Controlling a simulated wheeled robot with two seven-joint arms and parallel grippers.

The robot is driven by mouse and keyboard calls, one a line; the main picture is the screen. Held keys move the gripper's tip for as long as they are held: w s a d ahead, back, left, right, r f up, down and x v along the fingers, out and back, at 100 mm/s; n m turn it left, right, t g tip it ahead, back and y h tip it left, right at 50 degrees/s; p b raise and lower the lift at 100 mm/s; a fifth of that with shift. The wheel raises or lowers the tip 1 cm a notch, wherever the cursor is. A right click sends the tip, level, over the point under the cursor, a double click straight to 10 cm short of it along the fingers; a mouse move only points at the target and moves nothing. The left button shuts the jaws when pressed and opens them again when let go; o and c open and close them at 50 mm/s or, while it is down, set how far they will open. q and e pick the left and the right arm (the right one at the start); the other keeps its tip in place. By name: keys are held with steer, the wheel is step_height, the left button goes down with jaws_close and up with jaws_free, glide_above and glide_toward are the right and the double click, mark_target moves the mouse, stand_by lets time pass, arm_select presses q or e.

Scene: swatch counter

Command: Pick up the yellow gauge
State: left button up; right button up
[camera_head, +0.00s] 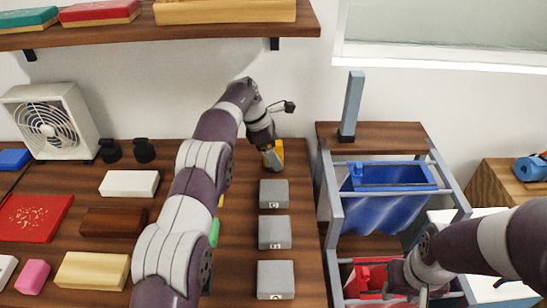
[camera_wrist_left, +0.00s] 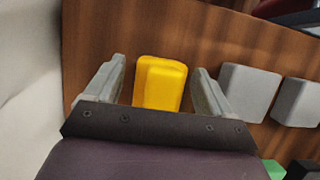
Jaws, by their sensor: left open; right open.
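The yellow gauge (camera_head: 279,150) is a small block on the wooden counter near its back right, beyond a row of grey blocks. My left gripper (camera_head: 272,158) is over it and hides part of it in the head view. In the left wrist view, the yellow gauge (camera_wrist_left: 160,84) sits between the two open fingers of my left gripper (camera_wrist_left: 158,88). Gaps show on both sides, and I cannot tell how far down the fingers reach. My right gripper (camera_head: 405,285) is at the lower right, near the red bin (camera_head: 372,272), with its fingertips hard to make out.
A shelf (camera_head: 230,22) hangs above. A rack with a blue bin (camera_head: 390,178) stands right of the counter. A fan (camera_head: 50,122) is at far left.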

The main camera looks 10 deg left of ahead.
mark_target(281, 156)
arm_select(q)
steer(key=shift+d+f, duration=0.15)
steer(key=shift+f, duration=0.05)
steer(key=c, duration=1.1)
steer(key=shift+r, duration=0.55)
steer(key=shift+c, duration=0.2)
step_height(281, 156, up, 3)
steer(key=shift+w+r+p, duration=0.1)
steer(key=shift+r+p, duration=0.1)
steer(key=shift+p, duration=0.35)
steer(key=shift+s+d+r+b, duration=0.2)
steer(key=shift+s+d+b, duration=0.2)
steer(key=shift+s+b, duration=0.2)
steer(key=shift+s+d+r+b, duration=0.2)
steer(key=shift+s+d+b, duration=0.2)
steer(key=shift+s+b, duration=0.15)
steer(key=s+d+r+b, duration=0.1)
steer(key=s+d+r, duration=0.4)
steer(key=s+d, duration=0.1)
steer(key=shift+s+r, duration=0.4)
